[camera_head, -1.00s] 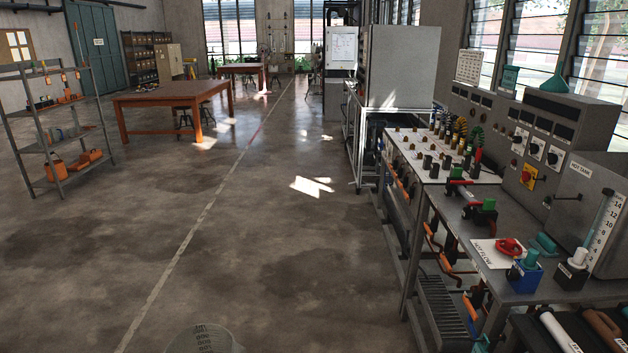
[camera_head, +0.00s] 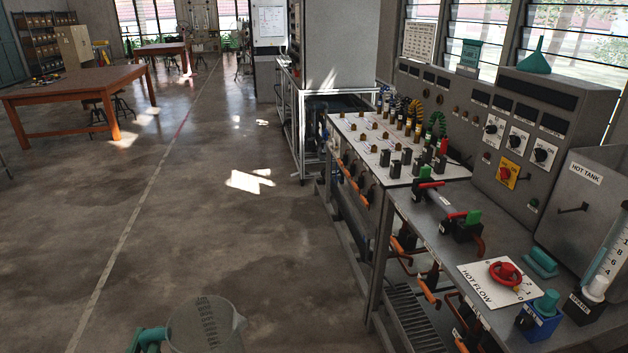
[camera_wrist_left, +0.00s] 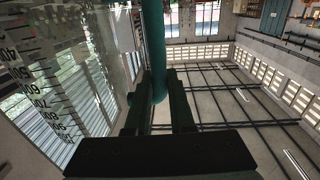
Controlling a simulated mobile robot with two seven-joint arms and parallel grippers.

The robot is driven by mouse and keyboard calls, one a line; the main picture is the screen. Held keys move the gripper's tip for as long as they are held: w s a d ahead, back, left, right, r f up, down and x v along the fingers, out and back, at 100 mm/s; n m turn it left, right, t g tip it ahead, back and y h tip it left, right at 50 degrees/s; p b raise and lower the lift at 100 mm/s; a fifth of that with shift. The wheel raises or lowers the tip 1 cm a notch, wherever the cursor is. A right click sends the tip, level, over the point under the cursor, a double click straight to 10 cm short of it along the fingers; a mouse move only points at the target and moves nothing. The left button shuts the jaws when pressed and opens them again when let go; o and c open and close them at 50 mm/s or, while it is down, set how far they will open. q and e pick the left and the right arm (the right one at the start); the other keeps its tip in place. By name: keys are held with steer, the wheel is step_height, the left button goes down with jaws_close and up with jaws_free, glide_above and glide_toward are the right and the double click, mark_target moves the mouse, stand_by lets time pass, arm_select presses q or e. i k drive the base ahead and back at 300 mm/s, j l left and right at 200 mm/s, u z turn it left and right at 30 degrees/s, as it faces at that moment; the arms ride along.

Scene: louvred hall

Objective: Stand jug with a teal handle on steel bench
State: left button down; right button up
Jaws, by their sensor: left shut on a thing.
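The jug (camera_head: 205,328), clear with dark scale marks, shows at the bottom edge of the head view, its base cut off. Its teal handle (camera_head: 150,338) points left. My left gripper (camera_wrist_left: 157,98) is shut on the teal handle (camera_wrist_left: 154,45) in the left wrist view, where the jug's clear marked wall (camera_wrist_left: 60,70) fills the left side. The jug is held out over the floor, apart from the bench. The steel bench (camera_head: 424,210) runs along the right of the head view. My right gripper is not in view.
On the bench are a hot flow card with a red handwheel (camera_head: 505,272), a blue block with a teal knob (camera_head: 540,315), a teal piece (camera_head: 541,262) and green-topped valves (camera_head: 466,222). The hot tank (camera_head: 585,205) stands behind.

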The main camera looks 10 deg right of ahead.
mark_target(449, 190)
steer(key=i+j+z, duration=0.1)
steer(key=i+z, duration=0.25)
steer(key=i+j+z, duration=0.25)
steer(key=i+z, duration=0.15)
steer(key=i+j+z, duration=0.25)
steer(key=z, duration=0.15)
steer(key=i+j+z, duration=0.55)
steer(key=j+z, duration=0.25)
steer(key=i+j+z, duration=0.15)
steer(key=j+z, duration=0.2)
steer(key=i+j+z, duration=0.1)
steer(key=j+z, duration=0.3)
steer(key=j, duration=0.1)
